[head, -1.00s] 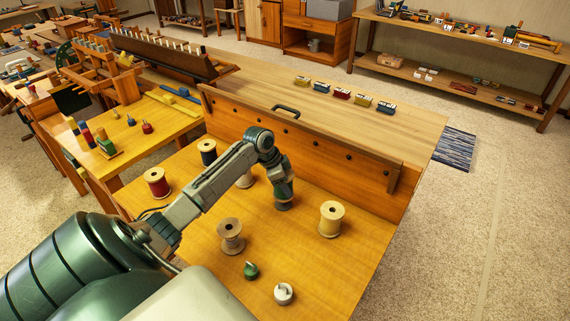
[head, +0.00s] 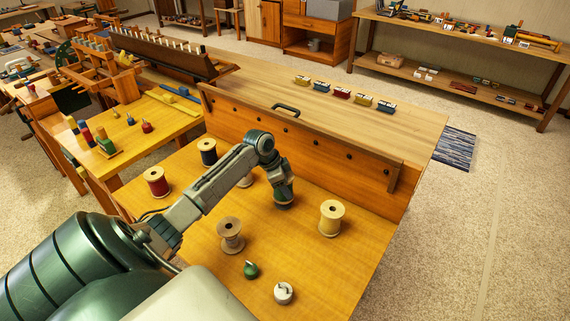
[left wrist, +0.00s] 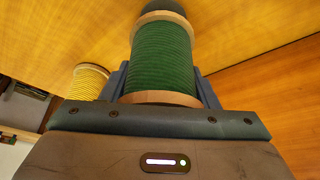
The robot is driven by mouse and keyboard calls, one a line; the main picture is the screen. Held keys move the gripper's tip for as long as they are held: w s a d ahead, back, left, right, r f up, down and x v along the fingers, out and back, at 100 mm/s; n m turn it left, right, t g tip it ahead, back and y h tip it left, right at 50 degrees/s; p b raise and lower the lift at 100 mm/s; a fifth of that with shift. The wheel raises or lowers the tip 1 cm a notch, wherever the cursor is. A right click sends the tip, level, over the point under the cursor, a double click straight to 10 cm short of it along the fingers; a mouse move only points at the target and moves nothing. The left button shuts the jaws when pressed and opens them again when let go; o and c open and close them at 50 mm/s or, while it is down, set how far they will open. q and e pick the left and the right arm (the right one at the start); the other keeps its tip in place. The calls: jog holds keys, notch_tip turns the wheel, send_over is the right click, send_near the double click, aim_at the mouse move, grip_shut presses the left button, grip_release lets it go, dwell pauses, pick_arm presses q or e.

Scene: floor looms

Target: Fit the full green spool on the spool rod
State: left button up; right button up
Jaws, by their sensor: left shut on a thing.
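The full green spool (left wrist: 162,58) fills the middle of the left wrist view, wound with green thread between pale wooden flanges. My left gripper (left wrist: 160,88) is shut on it, with a finger on each side near its closer flange. In the head view, the left gripper (head: 283,188) points down over the table, and only a little of the green spool (head: 284,202) shows beneath it. I cannot tell whether the spool touches the table. A dark rounded shape (left wrist: 160,4) shows beyond its far end. I cannot make out the spool rod for certain.
Red (head: 157,182) and dark blue (head: 207,152) spools stand left. Small green (head: 250,270) and white (head: 283,293) items lie in front. A wooden panel (head: 300,140) rises behind.

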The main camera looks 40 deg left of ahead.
pick_arm(q)
jog(key=shift+f, duration=0.4)
jog(key=shift+f+b, duration=0.7)
jog(key=shift+f, duration=0.6)
jog(key=o, duration=1.1)
jog(key=shift+o, duration=0.2)
jog(key=shift+r, duration=0.1)
